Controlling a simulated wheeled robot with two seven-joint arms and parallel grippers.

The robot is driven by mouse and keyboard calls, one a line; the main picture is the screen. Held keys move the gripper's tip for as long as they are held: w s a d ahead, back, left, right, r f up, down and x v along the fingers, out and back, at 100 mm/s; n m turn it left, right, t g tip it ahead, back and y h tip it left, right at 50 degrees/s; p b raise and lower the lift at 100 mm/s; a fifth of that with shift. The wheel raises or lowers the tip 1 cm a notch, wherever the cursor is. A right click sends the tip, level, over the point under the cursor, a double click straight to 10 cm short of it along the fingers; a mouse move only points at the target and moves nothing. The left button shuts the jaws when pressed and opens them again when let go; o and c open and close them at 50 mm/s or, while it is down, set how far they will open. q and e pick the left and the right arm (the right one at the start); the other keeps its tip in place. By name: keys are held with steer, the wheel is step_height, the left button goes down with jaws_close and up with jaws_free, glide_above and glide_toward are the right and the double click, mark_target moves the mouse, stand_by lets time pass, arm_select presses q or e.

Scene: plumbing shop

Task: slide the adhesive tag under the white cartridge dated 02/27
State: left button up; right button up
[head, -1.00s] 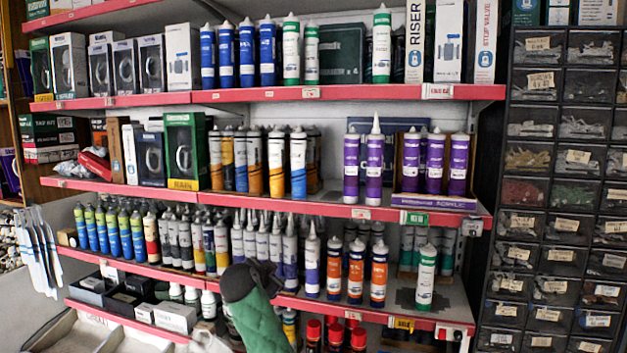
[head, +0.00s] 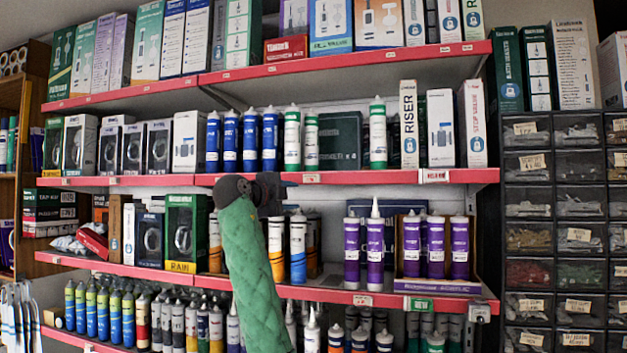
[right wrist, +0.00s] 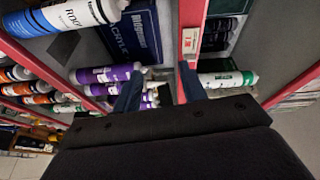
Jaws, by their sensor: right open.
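No date 02/27 is readable, so I cannot tell which white cartridge is meant. A white cartridge with a green label (head: 378,132) stands alone on the upper shelf; a similar one lies sideways in the turned right wrist view (right wrist: 228,79). Two more white-green cartridges (head: 292,138) stand left of it. A small tag (head: 312,178) sits on that shelf's red edge, and a tag also shows in the right wrist view (right wrist: 189,40); whether either is the adhesive tag is unclear. My right gripper (head: 288,184) is open and empty in front of this edge, its fingers (right wrist: 160,90) apart. My left gripper is out of view.
Blue cartridges (head: 231,140) stand left of the white-green ones, and a boxed RISER (head: 409,124) stands to the right. Purple cartridges (head: 375,245) stand on the shelf below. Drawer bins (head: 555,230) fill the right side. The shelf between the white-green cartridges has some free room.

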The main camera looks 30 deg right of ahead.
steer(key=m, duration=0.2)
glide_toward(318, 178)
steer(key=shift+g+h, duration=0.3)
steer(key=shift+g, duration=0.1)
steer(key=p+x, duration=0.1)
steer(key=x, duration=0.1)
steer(key=p+x, duration=0.3)
steer(key=x, duration=0.2)
steer(key=shift+w+a+r, duration=0.1)
steer(key=shift+w+a, duration=0.05)
steer(key=shift+w, duration=0.15)
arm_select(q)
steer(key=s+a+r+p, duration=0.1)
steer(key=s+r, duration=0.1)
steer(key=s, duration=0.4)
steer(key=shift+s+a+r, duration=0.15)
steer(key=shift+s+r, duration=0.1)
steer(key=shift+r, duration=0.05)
arm_select(e)
steer(key=shift+w+d+f, duration=0.2)
steer(key=shift+w+d, duration=0.05)
steer(key=shift+d, duration=0.4)
jaws_close()
